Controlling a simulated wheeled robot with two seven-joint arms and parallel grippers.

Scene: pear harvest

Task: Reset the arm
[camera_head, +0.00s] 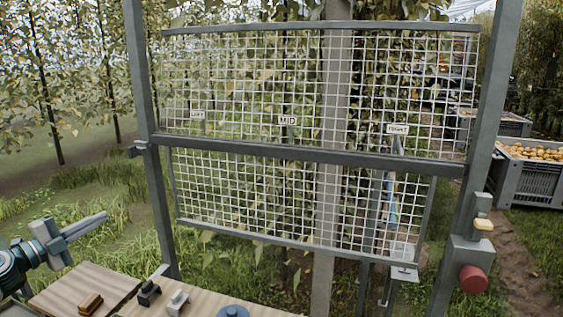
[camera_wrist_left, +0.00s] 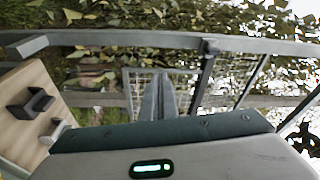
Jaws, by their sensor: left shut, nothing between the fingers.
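My left gripper (camera_head: 84,225) is at the lower left in the head view, above the wooden bench and left of the metal frame. It points to the right and its fingers are together, with nothing between them. In the left wrist view the closed fingers (camera_wrist_left: 158,98) show at the centre, in front of the frame and mesh. My right gripper is not in view.
A wooden bench (camera_head: 78,283) at the lower left bears a brown block, a black clip, a grey clip and a blue round piece. A mesh panel (camera_head: 300,200) in a grey frame stands ahead. A red button (camera_head: 472,279) is on the right post. A crate of fruit (camera_head: 528,178) stands at right.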

